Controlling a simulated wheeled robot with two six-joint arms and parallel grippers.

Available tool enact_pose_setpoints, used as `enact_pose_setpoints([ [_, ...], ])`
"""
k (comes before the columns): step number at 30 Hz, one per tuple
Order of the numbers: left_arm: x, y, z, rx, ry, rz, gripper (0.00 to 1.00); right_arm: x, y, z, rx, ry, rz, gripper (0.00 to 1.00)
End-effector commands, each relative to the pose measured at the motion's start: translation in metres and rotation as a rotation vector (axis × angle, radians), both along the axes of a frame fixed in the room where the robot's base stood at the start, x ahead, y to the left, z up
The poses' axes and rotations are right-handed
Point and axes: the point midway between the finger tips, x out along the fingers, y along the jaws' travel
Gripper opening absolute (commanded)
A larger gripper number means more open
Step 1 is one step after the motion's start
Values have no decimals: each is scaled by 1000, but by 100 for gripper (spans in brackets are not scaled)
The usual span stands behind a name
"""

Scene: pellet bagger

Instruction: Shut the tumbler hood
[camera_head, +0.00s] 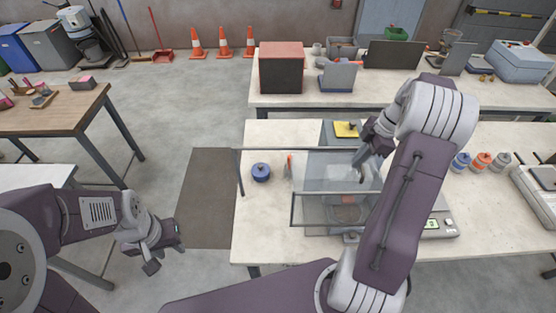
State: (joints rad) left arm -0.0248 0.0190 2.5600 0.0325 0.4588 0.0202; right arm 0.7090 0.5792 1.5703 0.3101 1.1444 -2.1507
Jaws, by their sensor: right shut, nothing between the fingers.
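The tumbler hood (325,172) is a clear panel with grey frame bars, on the machine at the middle of the near pale table. A round dark part (348,213) shows through the clear front below it. My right arm covers the hood's right side, so I cannot tell how far open it stands. My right gripper (362,168) is shut and empty, over the right part of the hood; I cannot tell whether it touches. My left gripper (164,252) is open and empty, low over the floor to the left of the table, well apart from the hood.
A blue round pot (261,172) and a small orange-tipped item (290,165) stand left of the hood. A yellow item (346,129) lies behind it. Several spools (481,161) stand right. A base with green display (431,224) sits at front right.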

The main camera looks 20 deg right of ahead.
Motion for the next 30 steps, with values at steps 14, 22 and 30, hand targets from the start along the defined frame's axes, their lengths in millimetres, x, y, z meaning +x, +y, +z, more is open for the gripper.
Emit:
enact_pose_setpoints([
  [14,0,0,12,0,0,0,36,-18,-63,1,-1,0,0,0],
  [22,0,0,12,0,0,0,36,-18,-66,1,-5,-2,-1,0],
  [30,0,0,12,0,0,0,36,-18,-67,0,-8,-2,-1,0],
])
